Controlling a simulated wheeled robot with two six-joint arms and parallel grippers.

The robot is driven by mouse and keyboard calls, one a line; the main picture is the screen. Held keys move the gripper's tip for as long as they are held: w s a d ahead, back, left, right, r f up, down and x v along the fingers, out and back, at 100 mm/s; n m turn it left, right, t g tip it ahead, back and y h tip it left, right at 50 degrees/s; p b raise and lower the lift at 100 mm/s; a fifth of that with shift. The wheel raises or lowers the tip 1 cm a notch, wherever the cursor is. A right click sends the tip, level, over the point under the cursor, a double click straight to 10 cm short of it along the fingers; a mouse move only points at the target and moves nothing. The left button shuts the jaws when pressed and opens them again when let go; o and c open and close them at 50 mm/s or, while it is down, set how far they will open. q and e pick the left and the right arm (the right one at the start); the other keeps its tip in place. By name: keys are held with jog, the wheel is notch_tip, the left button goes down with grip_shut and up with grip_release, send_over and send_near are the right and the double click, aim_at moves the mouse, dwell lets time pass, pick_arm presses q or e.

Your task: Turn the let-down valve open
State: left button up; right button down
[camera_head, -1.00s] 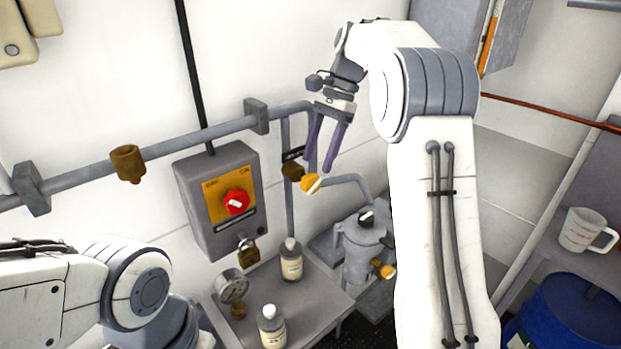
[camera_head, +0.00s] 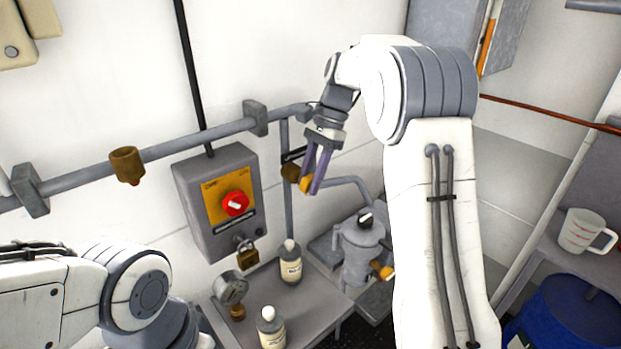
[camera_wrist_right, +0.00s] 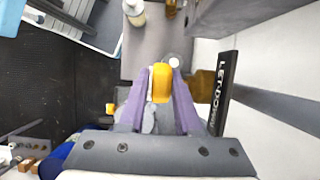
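The let-down valve has a yellow-orange handle (camera_head: 305,184) on a brass body (camera_head: 290,172) on the vertical pipe. The handle shows close up in the right wrist view (camera_wrist_right: 161,82), beside a black plate (camera_wrist_right: 224,92) lettered LET-DOWN. My right gripper (camera_head: 316,186) is at the valve, its purple fingers reaching down to either side of the handle. In the right wrist view its fingertips (camera_wrist_right: 163,72) flank the handle, with a narrow gap visible; they do not look clamped on it. My left arm shows at the lower left, but its gripper is not visible.
A grey switch box (camera_head: 190,205) with a red knob and a brass padlock (camera_head: 247,255) is left of the valve. Bottles (camera_head: 290,265) and a gauge (camera_head: 230,288) stand on the bench below. A grey pump-like unit (camera_head: 358,252) is at lower right of the valve.

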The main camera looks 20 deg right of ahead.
jog(key=shift+a, duration=0.1)
jog(key=h, duration=0.1)
jog(key=t+h, duration=0.1)
jog(key=shift+s+a+h, duration=0.1)
jog(key=shift+a+h, duration=0.15)
jog(key=shift+h, duration=0.15)
jog(key=h+b, duration=0.1)
jog(key=t+h+b, duration=0.1)
jog(key=shift+a+f+h, duration=0.2)
jog(key=shift+f+h, duration=0.05)
jog(key=shift+h, duration=0.05)
jog(key=h+b, duration=0.1)
jog(key=t+h+b, duration=0.1)
jog(key=h+b, duration=0.1)
jog(key=shift+s+a+f, duration=0.1)
jog(key=shift+a+f, duration=0.05)
jog(key=shift+f, duration=0.1)
jog(key=shift+r+t+h+b, duration=0.1)
jog(key=shift+t+h+b, duration=0.3)
jog(key=shift+h+b, duration=0.65)
jog(key=c, duration=0.6)
grip_release()
